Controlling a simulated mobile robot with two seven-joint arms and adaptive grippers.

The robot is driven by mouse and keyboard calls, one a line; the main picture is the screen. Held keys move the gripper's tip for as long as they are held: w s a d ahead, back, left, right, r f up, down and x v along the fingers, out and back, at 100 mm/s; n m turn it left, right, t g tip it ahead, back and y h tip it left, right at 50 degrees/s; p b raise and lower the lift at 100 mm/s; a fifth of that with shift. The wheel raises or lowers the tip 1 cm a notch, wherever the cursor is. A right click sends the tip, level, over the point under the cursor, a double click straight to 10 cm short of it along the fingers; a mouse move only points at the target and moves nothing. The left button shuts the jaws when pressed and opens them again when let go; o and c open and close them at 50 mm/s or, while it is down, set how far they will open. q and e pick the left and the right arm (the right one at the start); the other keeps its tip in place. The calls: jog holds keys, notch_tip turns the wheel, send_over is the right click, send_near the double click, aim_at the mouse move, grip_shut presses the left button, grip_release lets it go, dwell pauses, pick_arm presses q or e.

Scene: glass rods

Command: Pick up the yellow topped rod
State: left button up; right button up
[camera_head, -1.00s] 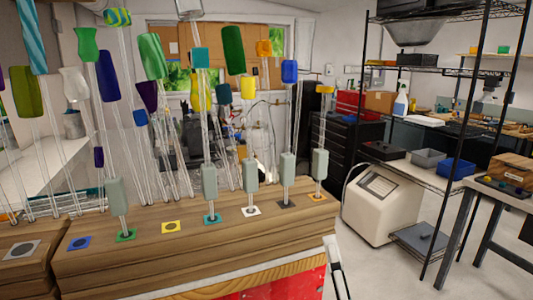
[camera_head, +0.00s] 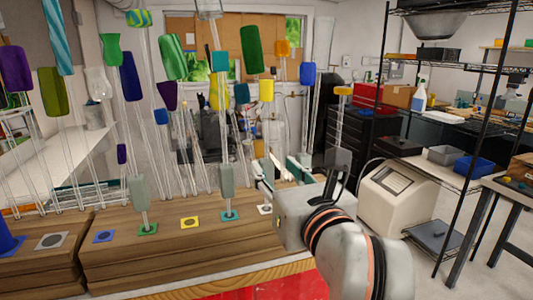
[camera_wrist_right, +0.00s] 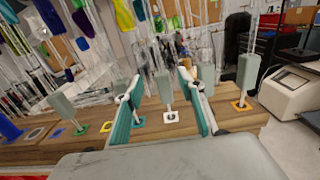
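A rod with a yellow top (camera_head: 266,90) stands upright in the front row, its clear shaft running down toward a white-bordered base square (camera_head: 266,209). My right gripper (camera_head: 281,170) has come in from the lower right and is open at the lower part of this rod. In the right wrist view the right gripper (camera_wrist_right: 160,97) has its two teal-padded fingers apart. The rod's grey-green block (camera_wrist_right: 163,86) shows between the fingers, above the white square (camera_wrist_right: 171,117). Contact with either finger is not visible. My left gripper is not in view.
Neighbouring rods have a teal top (camera_head: 220,62), a blue top (camera_head: 307,75) and an orange-yellow top (camera_head: 343,91). Many more rods stand close behind and left. The wooden block (camera_head: 180,260) has an empty yellow square (camera_head: 190,222). A blue object (camera_head: 10,243) stands at far left.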

aim_at(269, 167)
jog(key=x, duration=0.2)
jog(key=f+x, duration=0.1)
jog(key=x, duration=0.4)
jog(key=shift+d+f, duration=0.1)
jog(key=shift+f, duration=0.25)
grip_shut()
